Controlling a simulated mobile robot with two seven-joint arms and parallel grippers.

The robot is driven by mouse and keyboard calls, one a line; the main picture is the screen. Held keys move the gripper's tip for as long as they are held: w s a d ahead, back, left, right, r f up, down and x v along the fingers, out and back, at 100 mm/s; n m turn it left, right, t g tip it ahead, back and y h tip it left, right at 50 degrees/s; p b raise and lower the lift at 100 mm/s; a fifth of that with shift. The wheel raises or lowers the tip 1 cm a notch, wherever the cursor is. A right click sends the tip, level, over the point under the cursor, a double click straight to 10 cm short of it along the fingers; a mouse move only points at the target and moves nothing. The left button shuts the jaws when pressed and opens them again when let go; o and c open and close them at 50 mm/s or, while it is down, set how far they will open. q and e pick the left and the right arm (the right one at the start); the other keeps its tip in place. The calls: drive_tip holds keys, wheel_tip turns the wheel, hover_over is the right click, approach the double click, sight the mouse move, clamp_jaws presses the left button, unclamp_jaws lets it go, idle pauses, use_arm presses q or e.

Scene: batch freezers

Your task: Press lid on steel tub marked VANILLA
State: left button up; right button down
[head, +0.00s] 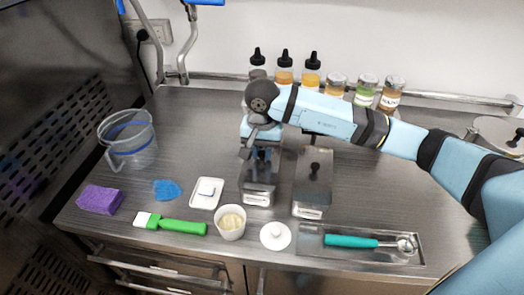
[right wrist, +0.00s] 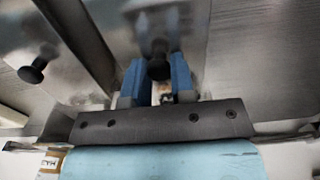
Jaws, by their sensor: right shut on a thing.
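Two narrow steel tubs stand side by side at the middle of the counter. My right gripper (head: 262,150) is over the left steel tub (head: 258,197), pointing down. In the right wrist view its blue fingers (right wrist: 158,78) are shut on the black knob (right wrist: 158,66) of a shiny steel lid (right wrist: 190,18). The lid is at the left tub's top; I cannot tell whether it is fully seated. The right steel tub (head: 311,195) has a lid with a black knob, which also shows in the right wrist view (right wrist: 33,70). The tub labels are too small to read.
In front are a white cup (head: 231,222), a round white lid (head: 276,236), a green-handled brush (head: 172,224) and a tray with a teal scoop (head: 350,241). Bottles and jars (head: 312,80) line the back wall. A clear jug (head: 130,140) stands left.

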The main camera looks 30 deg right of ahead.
idle(0.4)
drive_tip(key=shift+c, duration=2.1)
unclamp_jaws()
drive_tip(key=shift+r+p, duration=1.2)
drive_tip(key=shift+r, duration=2.3)
clamp_jaws()
